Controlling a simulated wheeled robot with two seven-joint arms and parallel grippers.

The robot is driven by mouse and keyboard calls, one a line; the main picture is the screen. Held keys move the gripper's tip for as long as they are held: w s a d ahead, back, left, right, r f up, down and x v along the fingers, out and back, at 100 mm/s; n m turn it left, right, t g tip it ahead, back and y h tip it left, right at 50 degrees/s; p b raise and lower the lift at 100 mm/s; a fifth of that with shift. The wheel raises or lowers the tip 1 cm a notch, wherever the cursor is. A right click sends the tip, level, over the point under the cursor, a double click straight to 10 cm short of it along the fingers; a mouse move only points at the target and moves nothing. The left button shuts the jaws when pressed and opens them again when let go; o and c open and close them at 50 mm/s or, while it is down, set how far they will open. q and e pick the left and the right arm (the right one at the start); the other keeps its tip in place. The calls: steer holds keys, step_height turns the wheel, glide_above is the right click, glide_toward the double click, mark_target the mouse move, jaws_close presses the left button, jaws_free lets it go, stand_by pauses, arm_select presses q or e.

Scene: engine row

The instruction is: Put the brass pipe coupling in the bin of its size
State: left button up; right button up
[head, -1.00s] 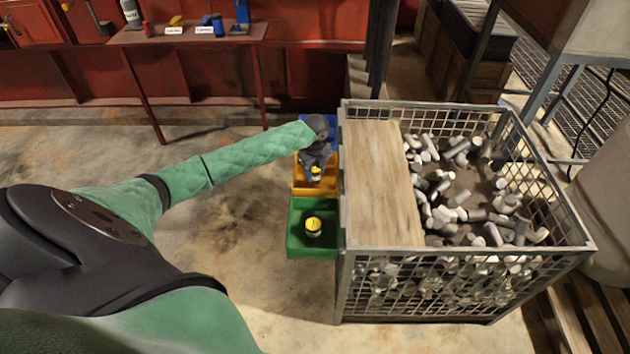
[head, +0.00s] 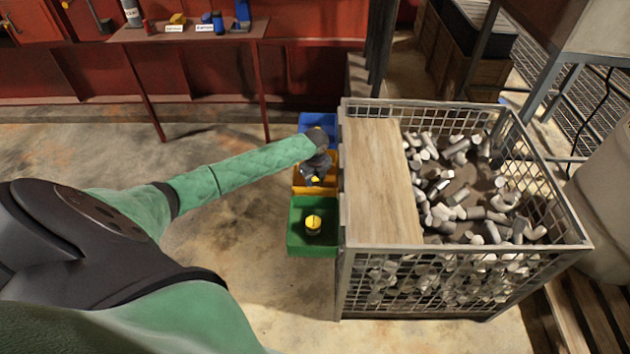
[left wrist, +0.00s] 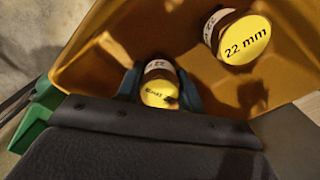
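The yellow bin (head: 299,187) is the middle one in a row of three beside the wire crate. My left gripper (left wrist: 160,92) is at this bin, its fingers close on both sides of a yellow-capped coupling (left wrist: 158,95), which I take as the brass pipe coupling. The cap's print is too small to read. In the head view the gripper hides most of it. Another yellow-capped piece (left wrist: 240,38), marked "22 mm", stands inside the yellow bin, apart from the fingers. My right gripper is out of view.
The green bin (head: 296,245) holds a yellow-topped piece (head: 313,222). The blue bin (head: 318,119) is at the back, partly behind my arm. The wire crate (head: 345,285), with a wooden board (head: 383,190) and many grey pieces, stands close on the right. Floor on the left is clear.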

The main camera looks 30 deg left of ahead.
arm_select(q)
steer(key=o, duration=0.4)
steer(key=shift+c, duration=0.2)
steer(key=shift+r, duration=0.1)
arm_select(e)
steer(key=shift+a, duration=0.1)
arm_select(q)
steer(key=shift+r, duration=0.25)
step_height(320, 180, up, 10)
steer(key=shift+f+b, duration=0.1)
steer(key=shift+b, duration=1.05)
steer(key=shift+r, duration=0.9)
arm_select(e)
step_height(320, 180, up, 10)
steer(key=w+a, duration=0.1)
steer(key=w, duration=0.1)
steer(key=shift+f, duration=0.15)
